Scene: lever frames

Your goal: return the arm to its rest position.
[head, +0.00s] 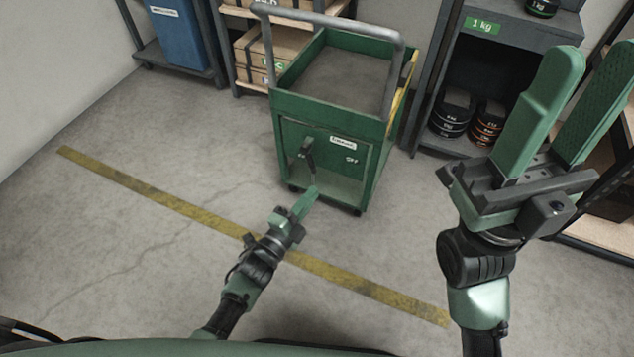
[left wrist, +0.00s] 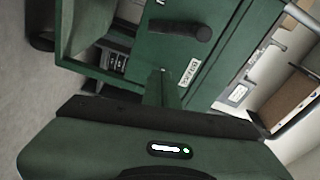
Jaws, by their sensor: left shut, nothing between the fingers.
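My left gripper (head: 312,193) reaches in from the bottom in the head view and points at the front of a green cart (head: 327,107). Its fingers are shut with nothing between them; they also show in the left wrist view (left wrist: 161,88). A dark lever (head: 307,148) on the cart's front panel is just beyond the fingertips; a dark knobbed handle (left wrist: 187,29) shows in the left wrist view. I cannot tell whether the fingers touch the lever. My right gripper (head: 596,72) is raised at the right, its two green fingers apart and empty.
A yellow floor stripe (head: 180,205) runs under my left arm. A dark shelf unit (head: 520,35) with round weights (head: 452,112) stands behind the right gripper. A blue bin (head: 180,35) and cardboard boxes (head: 258,55) are at the back left. The left floor is clear.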

